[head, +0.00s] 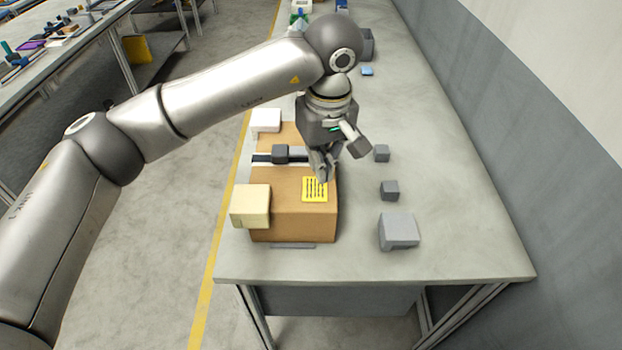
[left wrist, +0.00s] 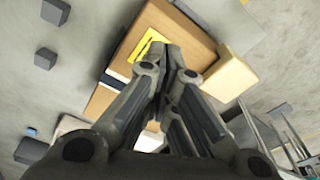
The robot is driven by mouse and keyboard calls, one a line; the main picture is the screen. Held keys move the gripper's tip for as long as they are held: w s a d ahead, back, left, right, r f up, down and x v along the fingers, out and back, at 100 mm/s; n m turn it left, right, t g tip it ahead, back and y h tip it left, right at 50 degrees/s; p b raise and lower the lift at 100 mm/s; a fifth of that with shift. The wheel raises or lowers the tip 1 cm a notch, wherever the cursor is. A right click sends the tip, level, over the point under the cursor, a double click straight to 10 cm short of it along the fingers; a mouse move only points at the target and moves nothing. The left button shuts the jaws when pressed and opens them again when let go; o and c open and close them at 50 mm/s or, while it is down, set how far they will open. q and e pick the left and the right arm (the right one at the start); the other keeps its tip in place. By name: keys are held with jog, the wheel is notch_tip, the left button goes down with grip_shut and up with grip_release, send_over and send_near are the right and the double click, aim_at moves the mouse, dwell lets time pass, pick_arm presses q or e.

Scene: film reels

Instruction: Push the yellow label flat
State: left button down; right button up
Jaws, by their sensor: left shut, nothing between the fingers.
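The yellow label (head: 315,189) with dark markings lies on the top face of a brown box (head: 292,220) near the table's front end. My left gripper (head: 326,177) is shut and empty, with its fingertips pointing down at the label's far edge. In the left wrist view the shut fingertips (left wrist: 172,48) overlap the edge of the label (left wrist: 150,42) and hide part of it. I cannot tell whether they touch it. My right gripper is in neither view.
A cream block (head: 250,206) sits against the box's left side. Several grey blocks, including a larger one (head: 398,231), stand to the right on the grey table (head: 450,190). A white block (head: 266,120) is behind. The table's right part is mostly clear.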

pick_arm(q)
jog(key=shift+s+d+r, duration=0.1)
jog(key=shift+s+r, duration=0.05)
jog(key=shift+r, duration=1)
jog(key=shift+s+r, duration=0.1)
jog(key=shift+r, duration=1.05)
